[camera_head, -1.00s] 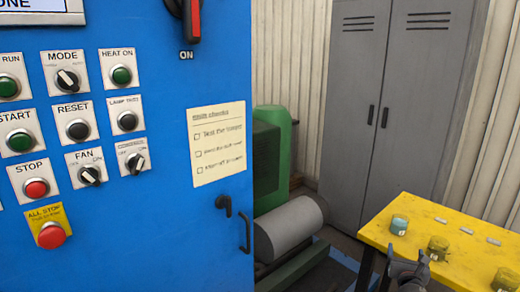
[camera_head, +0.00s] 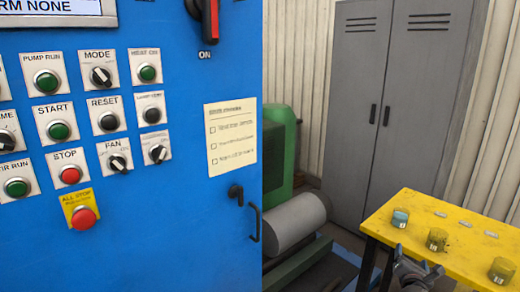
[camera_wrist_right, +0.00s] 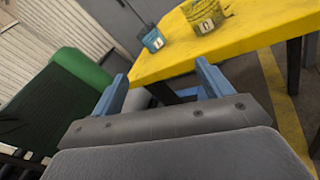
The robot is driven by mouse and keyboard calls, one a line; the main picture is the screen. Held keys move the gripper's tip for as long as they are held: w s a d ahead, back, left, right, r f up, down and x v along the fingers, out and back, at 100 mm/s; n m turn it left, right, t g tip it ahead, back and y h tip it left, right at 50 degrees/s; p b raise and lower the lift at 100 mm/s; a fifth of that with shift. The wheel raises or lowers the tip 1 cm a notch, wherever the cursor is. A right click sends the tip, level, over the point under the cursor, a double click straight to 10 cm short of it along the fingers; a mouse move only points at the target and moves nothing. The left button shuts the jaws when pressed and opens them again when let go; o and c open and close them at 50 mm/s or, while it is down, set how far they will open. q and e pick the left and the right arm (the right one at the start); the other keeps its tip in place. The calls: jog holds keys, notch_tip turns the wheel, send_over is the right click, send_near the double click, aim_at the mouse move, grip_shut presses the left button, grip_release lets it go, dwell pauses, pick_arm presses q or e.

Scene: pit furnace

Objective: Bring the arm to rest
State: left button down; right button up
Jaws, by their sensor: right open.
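My right gripper (camera_head: 418,266) shows at the lower right of the head view, low beside the front edge of the yellow table (camera_head: 463,236). In the right wrist view its two blue fingers (camera_wrist_right: 160,86) stand apart with nothing between them, and the yellow table (camera_wrist_right: 248,32) lies beyond them. My left gripper is in neither view.
A blue control cabinet (camera_head: 140,230) with buttons and knobs fills the left. Several small pots, one a blue pot (camera_head: 400,218), stand on the table. A green machine (camera_head: 281,150) with a grey cylinder (camera_head: 294,224) is between cabinet and table. Grey lockers (camera_head: 372,110) stand behind.

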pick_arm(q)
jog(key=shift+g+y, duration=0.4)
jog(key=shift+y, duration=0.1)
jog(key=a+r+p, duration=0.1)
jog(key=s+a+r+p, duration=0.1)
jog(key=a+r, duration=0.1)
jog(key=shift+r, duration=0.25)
pick_arm(e)
jog(key=s+a+f+m+g+y, duration=0.3)
jog(key=s+a+m, duration=0.4)
jog(key=s+a, duration=0.4)
jog(key=s+a+f+m+g+y, duration=0.3)
jog(key=s+a+f+m+g, duration=0.3)
jog(key=s+a, duration=0.6)
jog(key=s+a+f+m+g+y, duration=0.3)
jog(key=s+a+f+m, duration=0.5)
jog(key=s, duration=1.3)
jog(key=a+m+g, duration=0.1)
jog(key=a+m, duration=0.1)
jog(key=a, duration=0.2)
jog(key=shift+a+f, duration=0.2)
jog(key=shift+c, duration=0.5)
